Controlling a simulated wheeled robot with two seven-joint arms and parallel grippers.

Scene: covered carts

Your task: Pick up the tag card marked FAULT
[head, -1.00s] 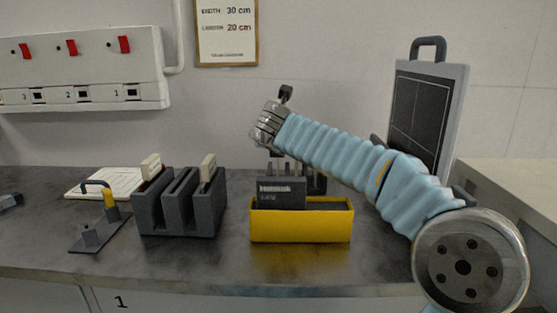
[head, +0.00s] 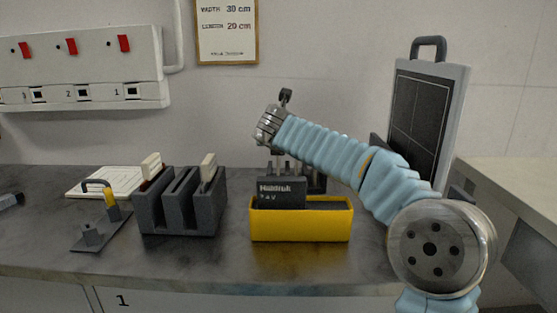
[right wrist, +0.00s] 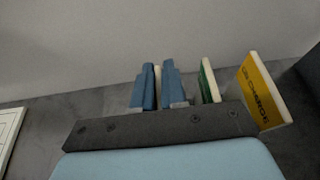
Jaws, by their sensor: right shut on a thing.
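My right gripper (right wrist: 158,78) shows in the right wrist view with its two blue fingers close together. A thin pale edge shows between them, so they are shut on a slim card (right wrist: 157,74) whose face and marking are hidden. To its right stand a green card (right wrist: 208,80) and a yellow card (right wrist: 262,92) with dark lettering that I cannot read clearly. No FAULT marking is legible. In the head view my right gripper is behind the yellow bin, its fingertips largely hidden. My left gripper is not in view.
The yellow bin (head: 300,224) holds a dark battery block (head: 281,193). A dark slotted rack (head: 178,222) with pale-topped pieces stands left of it. A panel with a handle (head: 428,110) stands at the right. The bench front is clear.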

